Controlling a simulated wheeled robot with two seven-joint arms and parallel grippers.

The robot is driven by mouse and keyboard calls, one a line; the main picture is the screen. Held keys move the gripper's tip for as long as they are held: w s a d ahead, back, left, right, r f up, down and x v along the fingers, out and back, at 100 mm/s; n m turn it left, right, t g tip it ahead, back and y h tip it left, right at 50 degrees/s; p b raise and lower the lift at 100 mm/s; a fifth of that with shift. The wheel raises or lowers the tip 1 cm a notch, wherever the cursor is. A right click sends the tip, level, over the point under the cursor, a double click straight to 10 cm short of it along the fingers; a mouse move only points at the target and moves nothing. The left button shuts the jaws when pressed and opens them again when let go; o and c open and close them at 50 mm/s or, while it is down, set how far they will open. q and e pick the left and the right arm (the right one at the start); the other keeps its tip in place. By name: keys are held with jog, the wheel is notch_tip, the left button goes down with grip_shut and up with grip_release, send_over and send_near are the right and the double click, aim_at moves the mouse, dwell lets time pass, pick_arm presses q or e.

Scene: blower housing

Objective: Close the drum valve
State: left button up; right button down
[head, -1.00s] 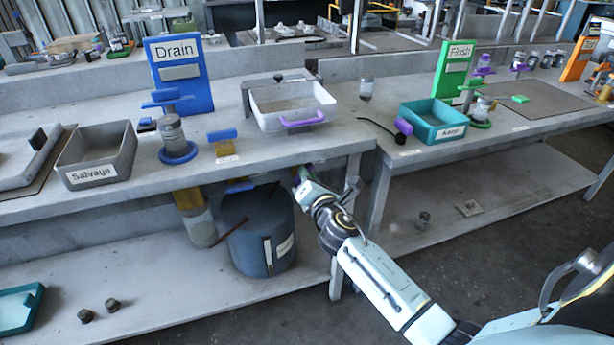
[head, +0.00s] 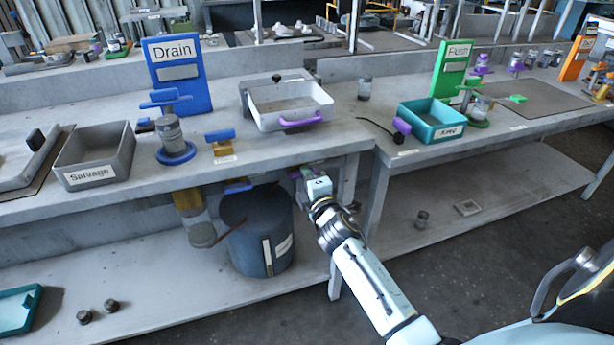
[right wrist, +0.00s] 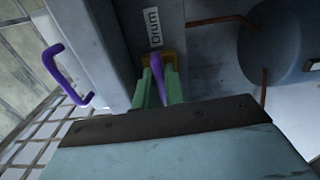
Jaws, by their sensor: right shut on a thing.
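The drum valve's purple lever (right wrist: 158,72) shows in the right wrist view beside a "Drum" label (right wrist: 155,28), with a yellow part at its base. My right gripper (right wrist: 157,82) has green fingers on both sides of the lever and is shut on it. In the head view my right gripper (head: 304,174) reaches under the front edge of the bench, above and right of the blue drum (head: 262,240). There the lever is mostly hidden by the gripper. My left gripper is not in view.
Above on the bench (head: 225,172) stand a white tray (head: 262,122) with a purple handle, a Drain stand (head: 180,75) and a grey Salvage bin (head: 95,160). A table leg (head: 336,275) is close to my right arm. A teal Keep bin (head: 430,130) is on the right.

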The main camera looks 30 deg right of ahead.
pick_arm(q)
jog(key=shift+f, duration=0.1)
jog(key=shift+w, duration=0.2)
pick_arm(e)
jog(key=shift+m, duration=0.4)
jog(key=c, duration=1.5)
grip_release()
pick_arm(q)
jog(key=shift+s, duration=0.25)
pick_arm(e)
jog(key=shift+o, duration=0.2)
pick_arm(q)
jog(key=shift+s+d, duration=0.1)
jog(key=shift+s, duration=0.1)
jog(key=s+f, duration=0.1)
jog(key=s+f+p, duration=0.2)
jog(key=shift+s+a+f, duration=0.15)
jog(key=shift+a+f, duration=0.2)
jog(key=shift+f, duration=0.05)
pick_arm(e)
jog(key=v, duration=1.3)
jog(key=shift+s+a, duration=0.15)
